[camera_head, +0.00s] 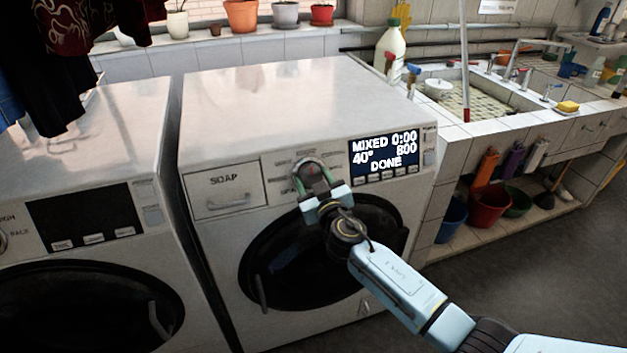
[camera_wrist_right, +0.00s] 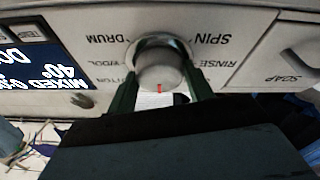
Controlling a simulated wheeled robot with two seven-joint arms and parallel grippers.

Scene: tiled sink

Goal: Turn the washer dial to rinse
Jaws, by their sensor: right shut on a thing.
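The washer (camera_head: 265,100) on the right of two white machines carries the dial on its front panel. The round grey dial (camera_wrist_right: 160,68) shows in the right wrist view, with a red mark at its lower edge. That view is upside down; SPIN, RINSE, DRUM, WOOL and a partly covered COTTON label surround the dial. The red mark points away from RINSE, towards the hidden label side. My right gripper (camera_head: 319,180) is shut on the dial, a finger on each side. The display (camera_head: 384,152) reads MIXED, 0:00, 40°, 800, DONE. My left gripper is not in view.
The soap drawer (camera_head: 228,188) is left of the dial, and the dark round door (camera_head: 285,258) is below it. A second washer (camera_head: 90,200) stands close on the left. A tiled sink (camera_head: 515,115) and buckets (camera_head: 488,208) are on the right.

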